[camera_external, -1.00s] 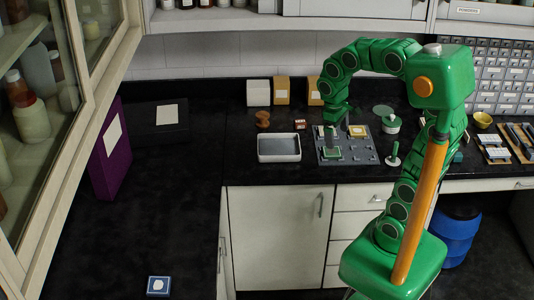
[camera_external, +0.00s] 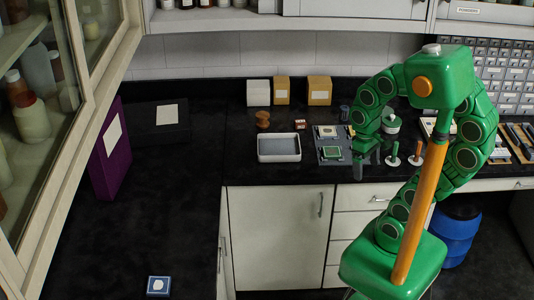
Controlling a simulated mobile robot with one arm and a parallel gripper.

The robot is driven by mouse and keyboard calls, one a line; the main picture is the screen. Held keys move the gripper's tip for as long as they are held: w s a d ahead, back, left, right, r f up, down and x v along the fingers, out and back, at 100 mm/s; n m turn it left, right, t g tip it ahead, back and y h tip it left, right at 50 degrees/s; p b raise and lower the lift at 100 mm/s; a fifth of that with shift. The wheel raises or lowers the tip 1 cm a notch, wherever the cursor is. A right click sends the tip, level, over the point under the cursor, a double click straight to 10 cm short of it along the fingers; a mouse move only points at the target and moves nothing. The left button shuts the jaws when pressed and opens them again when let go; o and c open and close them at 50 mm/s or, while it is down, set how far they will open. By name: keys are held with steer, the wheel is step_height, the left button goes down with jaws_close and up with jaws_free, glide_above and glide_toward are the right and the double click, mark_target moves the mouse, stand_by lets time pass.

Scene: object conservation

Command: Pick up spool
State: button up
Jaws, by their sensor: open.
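The spool (camera_external: 263,119) is a small brown, waisted piece standing upright on the black counter, behind the white tray. Nothing touches it. My gripper (camera_external: 358,169) is well to the right of the spool and nearer the counter's front edge, by the front right of the grey board. It is open and looks empty, though its fingers are small and dark against the counter.
A shallow white tray (camera_external: 279,157) lies in front of the spool. A grey board (camera_external: 327,146) with square parts is right of it. White and tan boxes (camera_external: 318,90) stand behind. Small green-topped stands (camera_external: 394,156) are at right.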

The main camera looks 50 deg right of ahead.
steer(key=w+d+r+m, duration=0.1)
steer(key=w+d+r, duration=0.1)
steer(key=w, duration=0.7)
steer(key=w+d+r+m, duration=0.1)
steer(key=w+d+m, duration=0.1)
steer(key=w, duration=0.6)
steer(key=m+t, duration=0.2)
steer(key=m, duration=0.5)
glide_above(263, 115)
step_height(263, 115, down, 14)
steer(key=shift+s+r, duration=0.1)
steer(key=shift+r, duration=0.15)
steer(key=shift+a+f, duration=0.1)
steer(key=shift+f, duration=0.25)
steer(key=shift+w+d+f, duration=0.1)
steer(key=shift+w+f, duration=0.05)
steer(key=shift+f, duration=1.65)
steer(key=shift+w+d+f, duration=0.1)
steer(key=shift+f, duration=1.65)
